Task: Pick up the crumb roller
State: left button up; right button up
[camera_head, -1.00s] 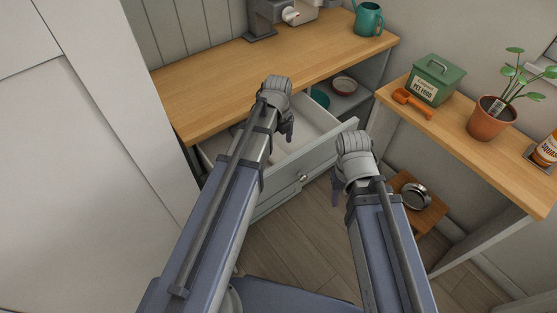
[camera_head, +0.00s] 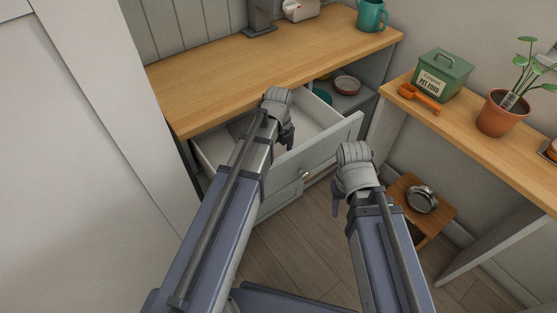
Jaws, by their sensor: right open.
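I cannot make out a crumb roller for certain. The grey drawer (camera_head: 325,147) below the wooden worktop is pulled open. A dark grey item (camera_head: 238,129) shows in its left part, mostly hidden by my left arm, and I cannot tell what it is. My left gripper (camera_head: 287,138) is over the drawer, pointing down; its fingers are too hidden to tell open from shut. My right gripper (camera_head: 337,202) is open and empty, in front of the drawer's right end and over the floor.
The wooden worktop (camera_head: 215,85) bears a teal jug (camera_head: 370,15). An orange scoop (camera_head: 418,97), a green pet food tin (camera_head: 443,75) and a potted plant (camera_head: 497,115) stand on the right-hand shelf. A low stool (camera_head: 436,222) holds a metal bowl (camera_head: 423,199).

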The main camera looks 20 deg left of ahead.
aim_at(278, 153)
pick_arm(q)
jog(key=shift+r, duration=0.1)
jog(key=shift+c, duration=0.2)
jog(key=c, duration=1.3)
jog(key=shift+c, duration=0.2)
notch_tip(278, 153, up, 10)
jog(key=p, duration=1)
